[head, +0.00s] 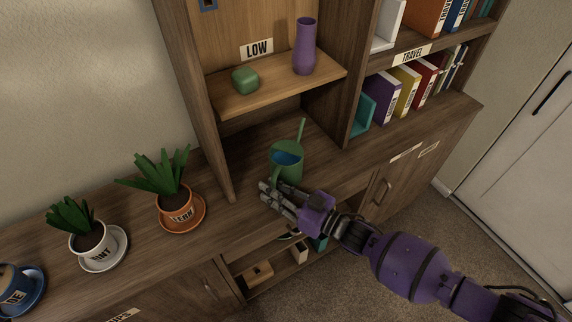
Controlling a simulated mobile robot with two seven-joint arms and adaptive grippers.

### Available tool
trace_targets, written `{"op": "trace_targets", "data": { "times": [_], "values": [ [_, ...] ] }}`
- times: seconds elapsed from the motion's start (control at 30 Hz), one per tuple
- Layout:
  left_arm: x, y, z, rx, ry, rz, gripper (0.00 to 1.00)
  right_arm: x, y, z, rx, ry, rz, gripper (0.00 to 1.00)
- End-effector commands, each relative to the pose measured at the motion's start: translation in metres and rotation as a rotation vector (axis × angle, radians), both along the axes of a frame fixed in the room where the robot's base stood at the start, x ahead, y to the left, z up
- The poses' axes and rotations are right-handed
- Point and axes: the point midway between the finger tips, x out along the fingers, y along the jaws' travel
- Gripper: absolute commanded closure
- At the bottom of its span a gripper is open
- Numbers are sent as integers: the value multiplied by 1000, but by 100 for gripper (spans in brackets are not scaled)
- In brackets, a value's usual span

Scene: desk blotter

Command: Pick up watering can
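The green watering can (291,168) stands upright on the wooden counter, in front of the open shelf bay. Its inside shows blue, its thin spout points up and away, and its handle is on the near left side. My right gripper (267,192) comes from the lower right, with its fingers at the low near side of the can, by the handle. The fingers overlap the handle's lower end in the picture. I cannot tell whether they touch it or close on it. My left gripper is out of view.
A shelf (281,85) labelled LOW holds a green lump (245,80) and a purple vase (305,48). Potted plants on saucers, including an orange pot (175,203) and a white pot (90,243), stand left. Books (405,88) fill the right shelf. An open compartment lies below the counter.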

Motion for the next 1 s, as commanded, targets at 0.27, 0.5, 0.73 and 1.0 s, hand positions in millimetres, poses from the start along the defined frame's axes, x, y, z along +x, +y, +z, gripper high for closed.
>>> {"op": "trace_targets", "data": {
  "times": [0.27,0.5,0.73,1.0],
  "values": [
    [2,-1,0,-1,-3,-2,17,0,0,0,0,0,0,100],
    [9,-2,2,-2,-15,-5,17,0,0,0,1,1,0,100],
    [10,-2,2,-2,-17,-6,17,0,0,2,3,-2,1,100],
    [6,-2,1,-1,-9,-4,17,0,0,3,2,-1,1,100]
  ]
}}
